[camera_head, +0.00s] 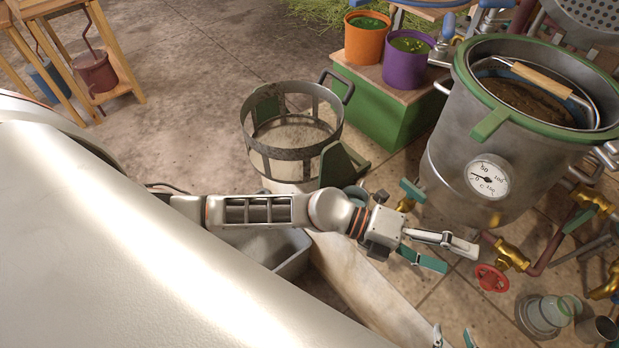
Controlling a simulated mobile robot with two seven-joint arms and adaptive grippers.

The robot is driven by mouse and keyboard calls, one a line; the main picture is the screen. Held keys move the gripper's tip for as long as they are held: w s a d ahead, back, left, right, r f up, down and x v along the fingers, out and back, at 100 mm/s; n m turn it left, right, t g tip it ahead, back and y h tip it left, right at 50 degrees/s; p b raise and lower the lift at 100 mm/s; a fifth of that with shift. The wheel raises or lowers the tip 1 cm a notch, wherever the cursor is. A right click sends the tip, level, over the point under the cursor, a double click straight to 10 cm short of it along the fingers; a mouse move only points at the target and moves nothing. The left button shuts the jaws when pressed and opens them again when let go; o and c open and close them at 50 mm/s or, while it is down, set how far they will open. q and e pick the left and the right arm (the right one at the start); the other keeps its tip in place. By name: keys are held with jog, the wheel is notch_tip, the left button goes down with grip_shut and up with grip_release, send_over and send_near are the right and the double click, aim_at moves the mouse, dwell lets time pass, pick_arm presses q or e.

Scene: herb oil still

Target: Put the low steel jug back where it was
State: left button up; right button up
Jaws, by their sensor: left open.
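A low, pale grey round vessel (540,315) stands on the floor at the lower right. It may be the low steel jug, but I cannot tell for sure. My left gripper (460,256) is open and empty, its fingers apart, in front of the big steel still (440,165) and left of the red valve wheel (492,278). It is up and left of the pale vessel. Only the fingertips of my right gripper (453,338) show at the bottom edge. They are apart with nothing visible between them.
A dark cup (598,329) stands beside the pale vessel. Brass valves and pipes (512,253) crowd the right side. A round metal frame (292,153) stands behind my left arm. Orange (365,42) and purple (404,68) buckets stand on a green box (384,112).

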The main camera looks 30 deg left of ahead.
pick_arm(q)
jog(key=w+a+r+n+t+y, duration=0.15)
jog(key=w+a+n+t, duration=0.4)
jog(key=n+t, duration=0.55)
jog(key=a+f+n+y, duration=0.6)
jog(key=a+f+n, duration=0.15)
jog(key=n, duration=0.25)
jog(key=s+a+f+n+g+y, duration=0.1)
jog(key=s+a+f+n+y, duration=0.2)
jog(key=s+a+f+n, duration=0.2)
jog(key=s+a+f+n+g+y, duration=0.2)
jog(key=s+a+f, duration=0.4)
jog(key=a+f, duration=0.4)
jog(key=n+y, duration=0.1)
jog(key=n, duration=0.1)
jog(key=shift+s+a+f+n, duration=0.3)
jog(key=shift+s+a+n, duration=0.05)
jog(key=shift+n, duration=0.05)
jog(key=shift+y, duration=0.25)
